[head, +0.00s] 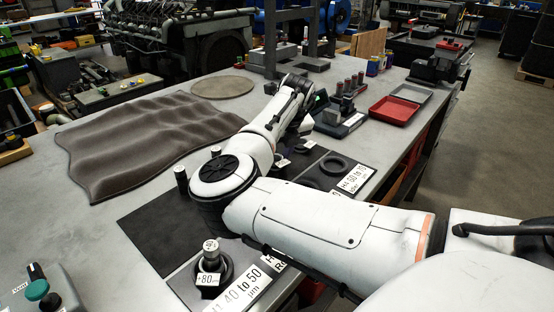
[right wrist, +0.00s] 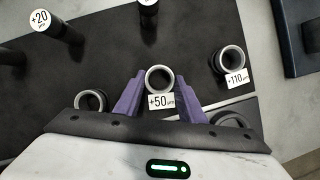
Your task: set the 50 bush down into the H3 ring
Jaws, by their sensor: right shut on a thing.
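The 50 bush (right wrist: 160,79), a short grey sleeve with a +50 tag, sits between the purple fingers of my right gripper (right wrist: 158,96) in the right wrist view. The gripper is shut on it. The dark mat lies below it; I cannot tell the gap. In the head view my right arm covers the middle of the label row, and the H3 label is not readable. A dark ring (right wrist: 230,119) shows partly behind the gripper body in the wrist view; I cannot tell which ring it is. My left gripper is not in view.
A +20 post (right wrist: 40,20) stands farther off. In the head view are the +80 bush (head: 210,249), an empty dark ring (head: 336,165) and a red tray (head: 394,110).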

